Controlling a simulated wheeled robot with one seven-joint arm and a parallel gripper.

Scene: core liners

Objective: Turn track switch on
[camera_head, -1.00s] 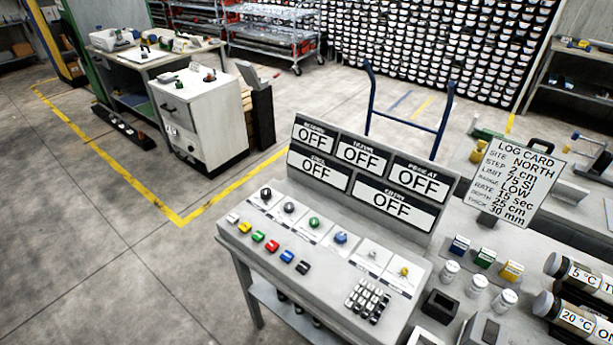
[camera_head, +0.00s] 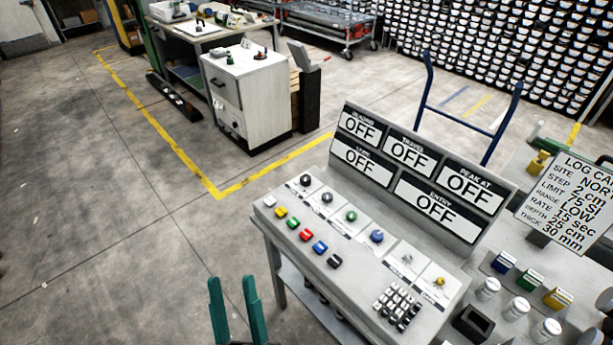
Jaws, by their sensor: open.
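The control console (camera_head: 345,285) stands in the middle right, with a sloped panel. Its top row holds a black knob (camera_head: 305,180), another dark knob (camera_head: 327,197), a green knob (camera_head: 351,216), a blue knob (camera_head: 377,236), a small pale switch (camera_head: 407,258) and a small yellow one (camera_head: 438,281). The labels are too small to read, so I cannot tell which is the track switch. Several displays (camera_head: 435,207) behind read OFF. My gripper (camera_head: 231,280) is open and empty at the bottom, left of the console and apart from it; its green fingers point up.
Coloured buttons (camera_head: 306,235) line the panel's front, with a keypad (camera_head: 397,305) at its right. Jars (camera_head: 517,308) and a log card (camera_head: 567,200) stand on the bench to the right. A blue hand-truck frame (camera_head: 427,85) stands behind. The floor at left is clear.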

